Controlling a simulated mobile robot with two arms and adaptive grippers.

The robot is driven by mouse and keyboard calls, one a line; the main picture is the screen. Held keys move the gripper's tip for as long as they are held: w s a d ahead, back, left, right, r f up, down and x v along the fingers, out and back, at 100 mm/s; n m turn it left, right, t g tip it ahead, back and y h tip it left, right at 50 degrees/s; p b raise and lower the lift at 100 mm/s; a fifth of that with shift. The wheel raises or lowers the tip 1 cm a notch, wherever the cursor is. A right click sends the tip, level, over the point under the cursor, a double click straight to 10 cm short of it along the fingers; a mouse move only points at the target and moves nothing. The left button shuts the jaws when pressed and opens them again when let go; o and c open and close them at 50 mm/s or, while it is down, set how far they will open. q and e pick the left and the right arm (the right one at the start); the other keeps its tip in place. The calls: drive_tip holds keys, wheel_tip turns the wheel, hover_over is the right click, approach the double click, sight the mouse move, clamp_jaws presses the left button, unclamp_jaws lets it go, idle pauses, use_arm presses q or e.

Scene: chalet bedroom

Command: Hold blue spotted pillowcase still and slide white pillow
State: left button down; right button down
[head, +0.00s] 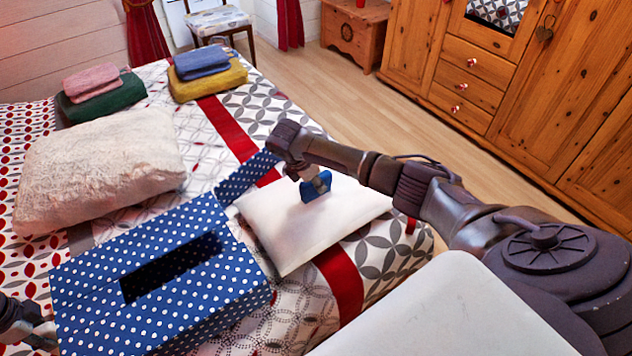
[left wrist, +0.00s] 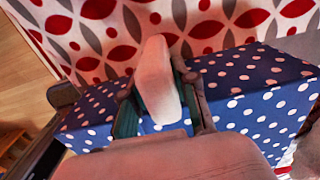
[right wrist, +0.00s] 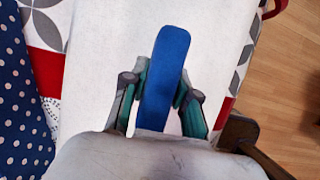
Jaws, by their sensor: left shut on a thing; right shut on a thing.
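The blue spotted pillowcase (head: 75,290) lies on the bed like a low box, with a dark slot in its top and a spotted strip reaching toward the white pillow. My left gripper (head: 35,328) is at its left side, partly cut off by the picture edge. In the left wrist view its fingers are shut on a pale tab (left wrist: 157,75) at the spotted pillowcase (left wrist: 250,90). The white pillow (head: 290,240) lies flat just right of the pillowcase, outside the slot. My right gripper (head: 314,184) is shut on a blue tab (right wrist: 165,75) standing on the white pillow (right wrist: 100,60).
A fluffy cream pillow (head: 100,165) lies behind the pillowcase. Folded pink and green cloths (head: 95,90) and blue and yellow cloths (head: 208,75) lie at the bed's far side. A wooden wardrobe (head: 550,110) stands right across clear floor (head: 345,110).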

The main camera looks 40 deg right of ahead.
sight(299, 185)
drive_tip(key=shift+a, duration=0.15)
drive_tip(key=shift+w+a, duration=0.15)
drive_tip(key=shift+a, duration=1.85)
drive_tip(key=shift+a, duration=1.9)
drive_tip(key=shift+s+a, duration=0.2)
drive_tip(key=shift+a, duration=2)
